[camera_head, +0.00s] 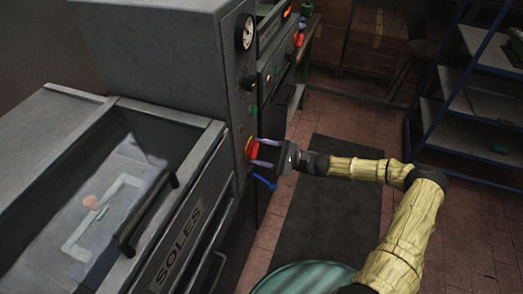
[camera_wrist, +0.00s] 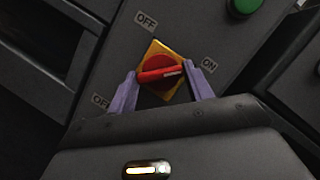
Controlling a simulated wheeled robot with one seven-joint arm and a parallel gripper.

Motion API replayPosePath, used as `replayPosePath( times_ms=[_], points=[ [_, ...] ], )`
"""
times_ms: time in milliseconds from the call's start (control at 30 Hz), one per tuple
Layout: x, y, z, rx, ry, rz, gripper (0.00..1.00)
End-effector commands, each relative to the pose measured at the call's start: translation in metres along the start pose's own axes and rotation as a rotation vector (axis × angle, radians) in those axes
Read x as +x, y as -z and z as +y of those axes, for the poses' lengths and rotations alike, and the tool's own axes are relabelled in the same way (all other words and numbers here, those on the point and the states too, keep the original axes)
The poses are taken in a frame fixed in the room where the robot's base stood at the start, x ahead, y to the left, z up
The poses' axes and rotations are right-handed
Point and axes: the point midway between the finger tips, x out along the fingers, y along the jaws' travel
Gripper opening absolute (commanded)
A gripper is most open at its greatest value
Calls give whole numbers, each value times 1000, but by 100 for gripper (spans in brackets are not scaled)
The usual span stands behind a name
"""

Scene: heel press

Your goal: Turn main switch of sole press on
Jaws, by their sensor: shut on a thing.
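The main switch, a red knob (camera_wrist: 160,76) on a yellow plate (camera_wrist: 152,50), sits on the grey front panel of the sole press (camera_head: 160,45). It also shows in the head view (camera_head: 253,150). My gripper (camera_wrist: 161,72) is shut on the knob, one purple finger at each end of the bar. It also shows in the head view (camera_head: 262,153).
A green button (camera_wrist: 243,5) is up and right of the switch. A gauge (camera_head: 246,32) is higher on the panel. A drawer marked SOLES (camera_head: 178,244) and a blue lever (camera_head: 264,183) are near my gripper. A blue shelf rack (camera_head: 450,100) stands right; a dark mat (camera_head: 325,200) covers open floor.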

Motion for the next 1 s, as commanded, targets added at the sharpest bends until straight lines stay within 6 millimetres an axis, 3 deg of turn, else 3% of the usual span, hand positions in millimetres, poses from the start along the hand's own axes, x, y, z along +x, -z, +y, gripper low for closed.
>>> replayPosePath(
  times_ms=[433,467,567,867,1000],
  points=[
    [-2,2,2,15,4,7,28],
    [-2,2,2,15,4,7,55],
    [-2,2,2,14,4,6,73],
    [-2,1,1,12,4,3,73],
    [-10,2,1,11,5,5,73]
  ],
)
